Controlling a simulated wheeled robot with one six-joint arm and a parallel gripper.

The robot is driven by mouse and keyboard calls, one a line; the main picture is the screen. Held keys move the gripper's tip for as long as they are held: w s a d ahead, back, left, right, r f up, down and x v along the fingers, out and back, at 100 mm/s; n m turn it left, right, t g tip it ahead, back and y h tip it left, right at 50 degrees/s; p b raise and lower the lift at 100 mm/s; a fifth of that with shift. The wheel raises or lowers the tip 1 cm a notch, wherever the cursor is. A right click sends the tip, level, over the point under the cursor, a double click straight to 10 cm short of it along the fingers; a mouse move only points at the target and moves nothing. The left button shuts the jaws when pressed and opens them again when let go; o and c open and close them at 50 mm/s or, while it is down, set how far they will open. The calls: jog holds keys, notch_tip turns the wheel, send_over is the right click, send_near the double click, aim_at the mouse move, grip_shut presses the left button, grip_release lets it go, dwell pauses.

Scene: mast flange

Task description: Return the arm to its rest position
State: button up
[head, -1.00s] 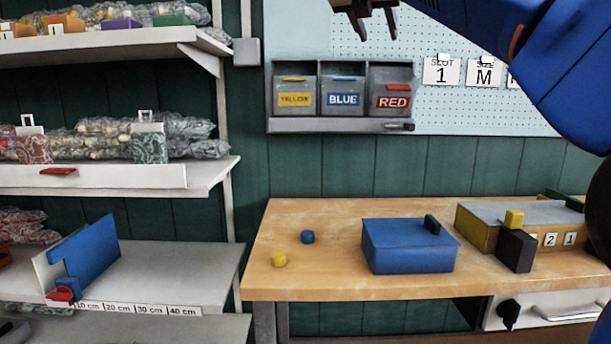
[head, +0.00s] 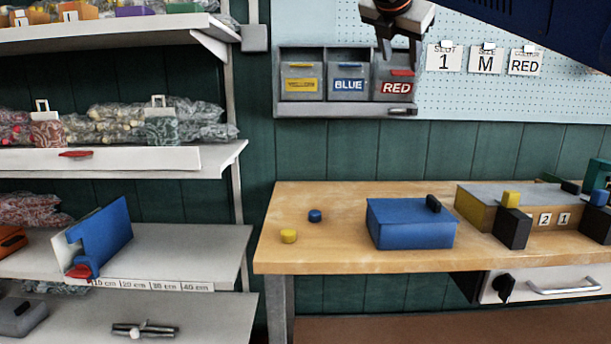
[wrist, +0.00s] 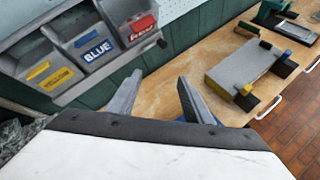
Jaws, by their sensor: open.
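My gripper (head: 400,58) is at the top of the head view, in front of the pegboard and beside the red-labelled bin. Its two dark fingers are apart and point down, with nothing between them. In the wrist view the fingers (wrist: 160,100) are also spread and empty, above the wooden bench. Much of my arm is outside the head view; a blue link of it shows at the upper right.
Bins labelled yellow (head: 301,78), blue (head: 348,78) and red (head: 396,88) hang on the pegboard (head: 460,105). Shelves (head: 190,245) stand left.

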jog(key=s+d+f+m+g+y, duration=0.1)
jog(key=s+d+f+m, duration=0.3)
jog(key=f, duration=0.5)
jog(key=s+d+f+m+g+y, duration=0.1)
jog(key=s+d+f+m+g, duration=0.1)
jog(key=s+f+m, duration=0.6)
jog(key=s+d+f+m+g+y, duration=0.15)
jog(key=s+f, duration=0.25)
jog(key=f, duration=0.7)
jog(key=s+f+m, duration=0.4)
jog(key=s+f, duration=0.1)
jog(key=f, duration=0.3)
jog(key=s+f+m+g+y, duration=0.1)
jog(key=s+f+m, duration=0.3)
jog(key=f, duration=0.4)
jog(key=s+f+m, duration=0.4)
jog(key=s+f, duration=0.3)
jog(key=f, duration=0.1)
jog(key=shift+d+f+m, duration=0.35)
jog(key=shift+d, duration=0.1)
jog(key=shift+s+y, duration=0.1)
jog(key=shift+y, duration=0.15)
